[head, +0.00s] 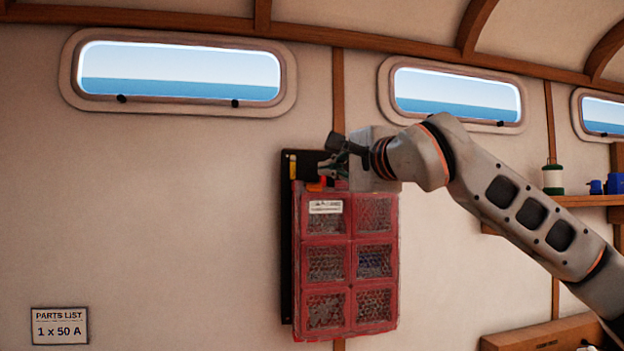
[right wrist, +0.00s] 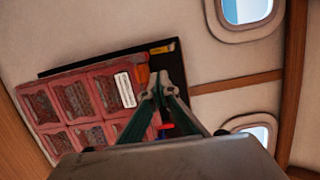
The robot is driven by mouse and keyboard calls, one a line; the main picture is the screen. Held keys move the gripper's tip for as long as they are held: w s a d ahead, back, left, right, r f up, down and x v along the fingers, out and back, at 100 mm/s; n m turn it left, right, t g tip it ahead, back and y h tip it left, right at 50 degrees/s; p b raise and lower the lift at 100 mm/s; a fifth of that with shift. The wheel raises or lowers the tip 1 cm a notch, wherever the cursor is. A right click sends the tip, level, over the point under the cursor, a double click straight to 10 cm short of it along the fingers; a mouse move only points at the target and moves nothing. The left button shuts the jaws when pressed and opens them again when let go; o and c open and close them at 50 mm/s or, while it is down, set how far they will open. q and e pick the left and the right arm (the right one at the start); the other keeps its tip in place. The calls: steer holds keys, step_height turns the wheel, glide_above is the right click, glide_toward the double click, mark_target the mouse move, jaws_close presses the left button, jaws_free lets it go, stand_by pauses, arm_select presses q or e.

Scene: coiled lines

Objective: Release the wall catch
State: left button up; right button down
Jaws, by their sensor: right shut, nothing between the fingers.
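A red compartment box (head: 349,262) hangs on a black backing board (head: 287,250) on the wall; it also shows in the right wrist view (right wrist: 75,100). At the board's top are a yellow piece (head: 292,166) and an orange piece (head: 316,185). They show in the right wrist view as a yellow strip (right wrist: 161,49) and an orange patch (right wrist: 142,74). I cannot tell which part is the catch. My right gripper (head: 328,171) is shut and empty in front of the board's top; its fingertips (right wrist: 160,82) partly cover that area. Contact cannot be told. My left gripper is not in view.
Oblong windows (head: 180,75) line the wall above. A wooden shelf (head: 585,201) at the right holds a green-and-white canister (head: 552,179) and blue items. A parts list sign (head: 60,326) is at lower left.

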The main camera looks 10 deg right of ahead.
mark_target(292, 168)
steer(key=shift+s, duration=0.1)
steer(key=shift+a, duration=0.15)
steer(key=p+x, duration=0.1)
steer(key=x, duration=0.7)
steer(key=shift+r, duration=0.1)
steer(key=shift+x, duration=1)
steer(key=shift+d, duration=0.3)
